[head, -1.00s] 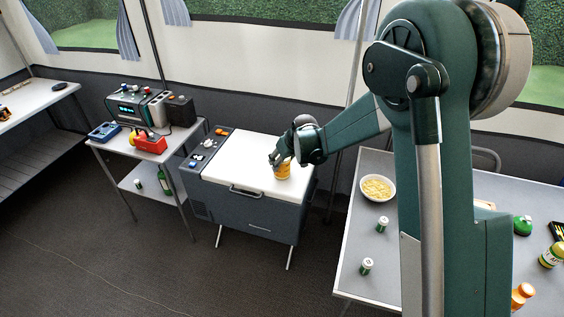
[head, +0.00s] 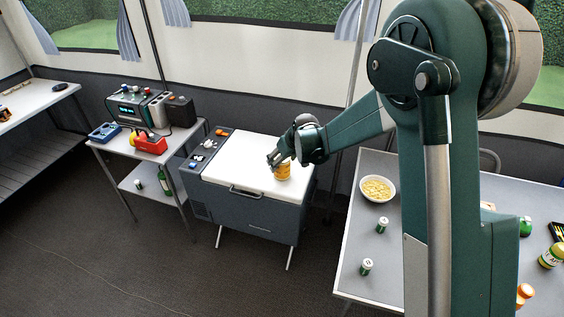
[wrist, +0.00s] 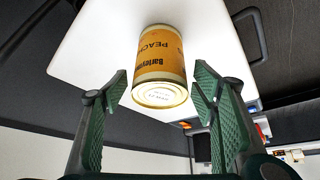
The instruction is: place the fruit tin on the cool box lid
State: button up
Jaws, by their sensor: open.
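The fruit tin (head: 283,172), orange-yellow with a peach label, stands on the white cool box lid (head: 240,167), toward its right side. In the wrist view the tin (wrist: 160,55) shows its label and its pale metal end, with the white lid (wrist: 105,45) behind it. My gripper (head: 275,160) is at the tin's upper left in the head view. In the wrist view my gripper (wrist: 160,80) is open, one finger on each side of the tin, with gaps visible between the fingers and the tin.
A control panel with knobs (head: 203,150) lies along the cool box's left side. Left of it is a small table with a red device (head: 150,144). A grey table (head: 352,235) at right holds a bowl (head: 377,189) and small tins. The lid's left part is clear.

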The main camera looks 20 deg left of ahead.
jog(key=p+v, duration=0.2)
jog(key=v, duration=0.9)
jog(key=shift+a, duration=0.1)
dwell(0.5)
jog(key=s+d+r+m+t+h, duration=0.1)
jog(key=s+d+r, duration=0.4)
jog(key=d, duration=0.4)
jog(key=s+d+r+m, duration=0.2)
jog(key=s+d+r, duration=0.2)
jog(key=d+r, duration=0.3)
jog(key=s+d+r+m+t+h, duration=0.1)
jog(key=s+d+r, duration=0.35)
jog(key=d, duration=0.55)
jog(key=s+d+m+t+h, duration=0.1)
jog(key=s+d+m, duration=0.4)
jog(key=s+d, duration=1.5)
jog(key=s+h, duration=0.1)
jog(key=s, duration=0.3)
jog(key=shift+s+d+f+m+h, duration=0.2)
jog(key=shift+s+d+m+h, duration=0.05)
jog(key=shift+s+m+h, duration=0.05)
